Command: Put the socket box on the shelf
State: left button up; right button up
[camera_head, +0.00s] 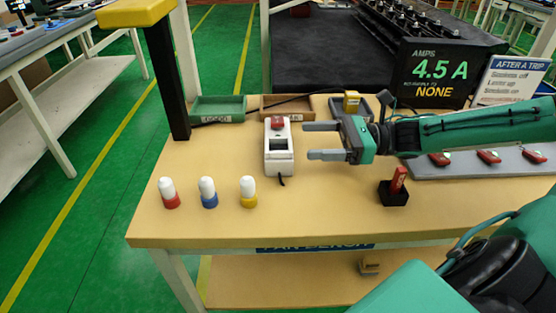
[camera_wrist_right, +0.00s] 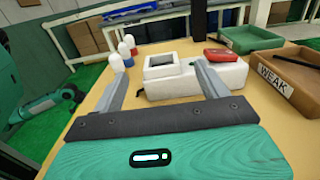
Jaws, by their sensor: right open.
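The socket box (camera_head: 279,147), white with a red part on top and a dark window, stands on the tan workbench. My right gripper (camera_head: 310,141) is open and empty just right of the box in the head view. In the right wrist view the box (camera_wrist_right: 195,80) lies ahead, close to the spread fingers (camera_wrist_right: 160,85); contact cannot be told. A low board that looks like the shelf (camera_head: 285,291) is under the bench top. My left gripper is outside the head view; a teal arm end (camera_wrist_right: 70,95) at the wrist view's left may be it, too small to read.
White-topped cylinders with red (camera_head: 169,193), blue (camera_head: 208,192) and yellow (camera_head: 248,191) bases stand at the front left. A black holder (camera_head: 393,194) with a red piece stands right. A black post (camera_head: 167,80) rises left.

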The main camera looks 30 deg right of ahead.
aim_at(285, 150)
jog(key=shift+f+b, duration=0.4)
jog(key=shift+f, duration=0.4)
jog(key=shift+x, duration=2.6)
jog(key=shift+b+x, duration=0.85)
jog(key=shift+b, duration=0.05)
jog(key=shift+w+a+r, duration=0.15)
jog(key=shift+w+a, duration=0.05)
jog(key=shift+a, duration=0.05)
pick_arm(q)
jog(key=d+r+t, duration=0.1)
jog(key=w+d+r+t+h, duration=0.1)
jog(key=d, duration=0.1)
jog(key=d+r+t+h, duration=0.1)
jog(key=shift+w+d+t, duration=0.2)
jog(key=shift+w+t, duration=0.1)
pick_arm(e)
jog(key=c, duration=1.3)
jog(key=shift+o, duration=0.2)
jog(key=shift+r, duration=0.1)
